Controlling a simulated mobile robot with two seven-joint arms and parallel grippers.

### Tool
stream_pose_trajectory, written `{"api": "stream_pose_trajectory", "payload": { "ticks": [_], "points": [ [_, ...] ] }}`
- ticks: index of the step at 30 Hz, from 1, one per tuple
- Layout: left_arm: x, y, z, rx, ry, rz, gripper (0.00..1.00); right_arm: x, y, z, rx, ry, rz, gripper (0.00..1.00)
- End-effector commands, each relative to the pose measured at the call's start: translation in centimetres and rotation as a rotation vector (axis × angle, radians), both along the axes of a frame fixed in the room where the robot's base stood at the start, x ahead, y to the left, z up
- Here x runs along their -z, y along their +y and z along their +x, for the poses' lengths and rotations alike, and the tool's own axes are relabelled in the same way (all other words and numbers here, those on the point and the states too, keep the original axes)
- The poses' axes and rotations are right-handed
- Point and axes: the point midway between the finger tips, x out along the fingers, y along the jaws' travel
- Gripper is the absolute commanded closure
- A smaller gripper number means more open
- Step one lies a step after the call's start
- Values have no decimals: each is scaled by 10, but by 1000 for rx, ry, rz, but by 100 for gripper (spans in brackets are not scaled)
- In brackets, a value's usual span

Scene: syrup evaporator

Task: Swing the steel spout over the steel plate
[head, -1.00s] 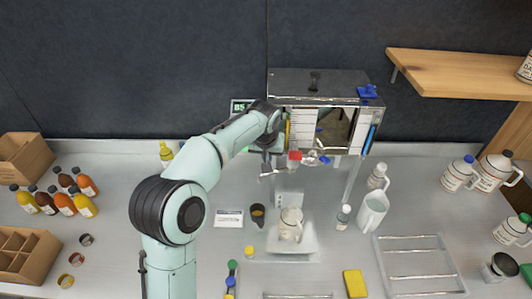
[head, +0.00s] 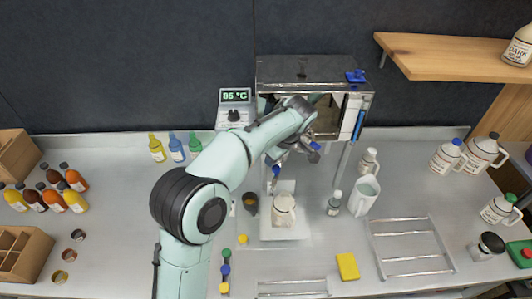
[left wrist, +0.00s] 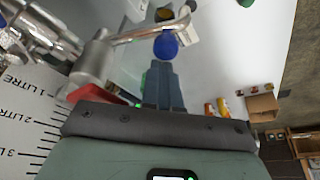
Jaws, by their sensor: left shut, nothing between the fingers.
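The steel spout (head: 270,184) sticks out from the front of the evaporator (head: 305,72), with a blue knob (head: 276,170) on it. In the head view its free end appears over the back left part of the pale steel plate (head: 266,228), where a white jug (head: 284,211) stands. In the left wrist view the bent spout tube (left wrist: 150,34) and its blue knob (left wrist: 166,45) lie just past my left fingertips (left wrist: 163,68). My left gripper (head: 281,156) is shut and empty, close to the knob; I cannot tell whether they touch. My right gripper is out of view.
A blue-handled valve (head: 314,147) is just right of the spout. A dark cup (head: 250,204) stands left of the plate; a white pitcher (head: 364,195) and small bottle (head: 334,203) stand right. A wire rack (head: 411,248) and yellow sponge (head: 347,266) lie farther right.

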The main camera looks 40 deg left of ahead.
Motion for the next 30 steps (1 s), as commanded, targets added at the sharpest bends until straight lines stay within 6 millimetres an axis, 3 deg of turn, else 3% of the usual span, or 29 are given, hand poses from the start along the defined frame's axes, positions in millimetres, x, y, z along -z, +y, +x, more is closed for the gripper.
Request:
{"api": "stream_pose_trajectory", "payload": {
  "ticks": [9, 30],
  "points": [
    [-2, -18, 6, -221, -2, 0, 100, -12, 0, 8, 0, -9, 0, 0],
    [0, -28, 9, -210, -1, -4, 100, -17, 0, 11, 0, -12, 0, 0]
  ]
}}
